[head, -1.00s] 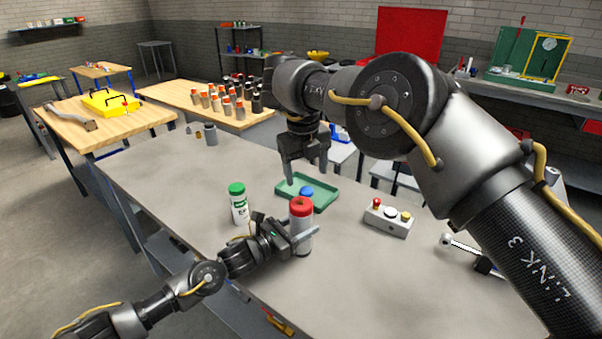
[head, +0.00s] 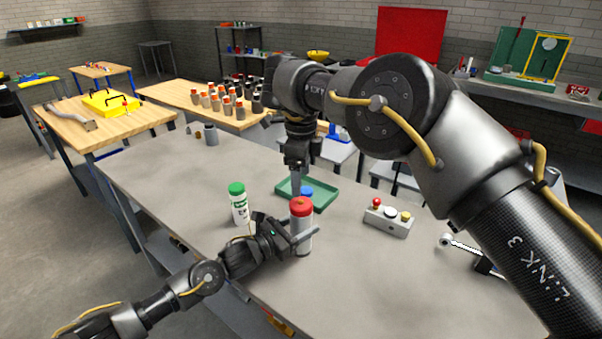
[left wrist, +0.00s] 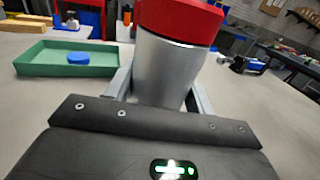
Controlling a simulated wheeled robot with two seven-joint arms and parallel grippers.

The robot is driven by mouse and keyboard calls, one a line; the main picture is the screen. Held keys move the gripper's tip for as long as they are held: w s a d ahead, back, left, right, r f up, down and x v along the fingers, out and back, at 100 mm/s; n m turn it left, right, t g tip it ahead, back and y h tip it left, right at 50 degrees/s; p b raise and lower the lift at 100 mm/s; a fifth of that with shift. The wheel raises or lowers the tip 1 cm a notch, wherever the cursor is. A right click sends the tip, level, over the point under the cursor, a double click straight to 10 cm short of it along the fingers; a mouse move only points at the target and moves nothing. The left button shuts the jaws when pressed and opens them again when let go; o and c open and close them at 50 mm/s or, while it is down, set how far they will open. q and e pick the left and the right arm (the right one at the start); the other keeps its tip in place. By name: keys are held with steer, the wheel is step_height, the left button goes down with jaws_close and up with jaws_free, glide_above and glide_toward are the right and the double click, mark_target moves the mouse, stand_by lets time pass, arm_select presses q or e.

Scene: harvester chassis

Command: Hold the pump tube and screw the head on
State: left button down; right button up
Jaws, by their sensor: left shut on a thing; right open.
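The pump tube (head: 304,243) is a silver cylinder standing upright on the grey bench. A red head (head: 301,208) sits on its top; I cannot tell how tightly it is seated. My left gripper (head: 301,238) is shut around the tube below the red head. In the left wrist view the silver tube (left wrist: 165,75) stands between the two fingers (left wrist: 162,92), with the red head (left wrist: 180,18) above, cut by the frame's top. My right gripper (head: 297,190) is open and empty, pointing down behind the tube near the green tray, seen nearly edge-on.
The green tray (head: 327,203) behind the tube holds a blue round piece (head: 306,192). A green-capped white bottle (head: 239,204) stands close left of the tube. A button box (head: 388,221) is to the right, with a metal tool (head: 462,246) beyond. The bench front is clear.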

mark_target(301, 201)
arm_select(q)
steer(key=shift+r, duration=0.1)
arm_select(e)
steer(key=shift+f, duration=3.9)
